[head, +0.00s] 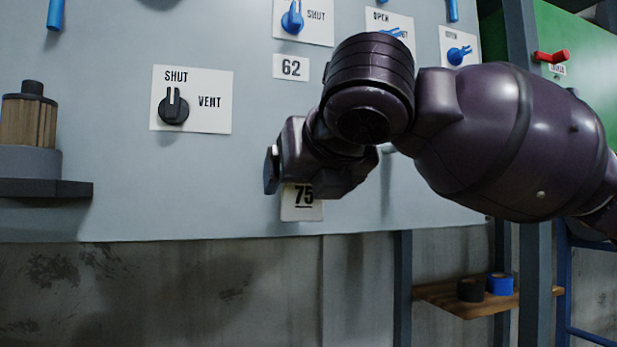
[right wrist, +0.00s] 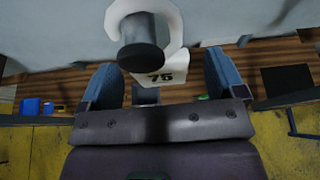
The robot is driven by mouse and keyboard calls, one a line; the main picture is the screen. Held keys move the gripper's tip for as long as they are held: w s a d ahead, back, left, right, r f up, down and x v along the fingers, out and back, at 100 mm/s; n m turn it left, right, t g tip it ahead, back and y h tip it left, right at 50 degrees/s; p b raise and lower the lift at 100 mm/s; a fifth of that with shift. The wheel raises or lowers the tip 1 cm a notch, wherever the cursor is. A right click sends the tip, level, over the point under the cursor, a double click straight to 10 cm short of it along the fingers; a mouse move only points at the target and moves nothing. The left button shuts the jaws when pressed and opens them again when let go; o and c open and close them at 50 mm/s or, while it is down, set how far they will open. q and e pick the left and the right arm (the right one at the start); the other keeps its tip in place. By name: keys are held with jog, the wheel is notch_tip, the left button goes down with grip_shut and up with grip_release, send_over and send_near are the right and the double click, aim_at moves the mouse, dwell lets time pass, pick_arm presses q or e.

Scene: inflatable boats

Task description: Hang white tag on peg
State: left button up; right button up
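The white tag (head: 302,204), marked 75, shows against the grey panel below my right gripper (head: 288,176) in the head view. In the right wrist view the tag (right wrist: 152,77) hangs below a dark round-ended peg (right wrist: 144,57). Its white loop curves over the top and sides of the peg and appears to be around it. My right gripper (right wrist: 164,84) has its two blue-grey fingers wide apart, one on each side of the tag, with a gap to each. In the head view the gripper hides the peg and the tag's upper part. My left gripper is not in view.
The panel (head: 240,205) carries a SHUT/VENT knob (head: 173,107), a 62 label (head: 291,67) and several blue handles above. A shelf (head: 450,297) with a black and a blue roll is at lower right. A wooden-sided cylinder (head: 28,122) stands on a ledge at left.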

pick_arm(q)
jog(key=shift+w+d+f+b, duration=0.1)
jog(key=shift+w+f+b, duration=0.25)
jog(key=shift+b, duration=0.6)
pick_arm(e)
jog(key=v, duration=1)
jog(key=shift+s, duration=0.35)
jog(key=shift+d+r, duration=0.1)
jog(key=shift+r, duration=0.05)
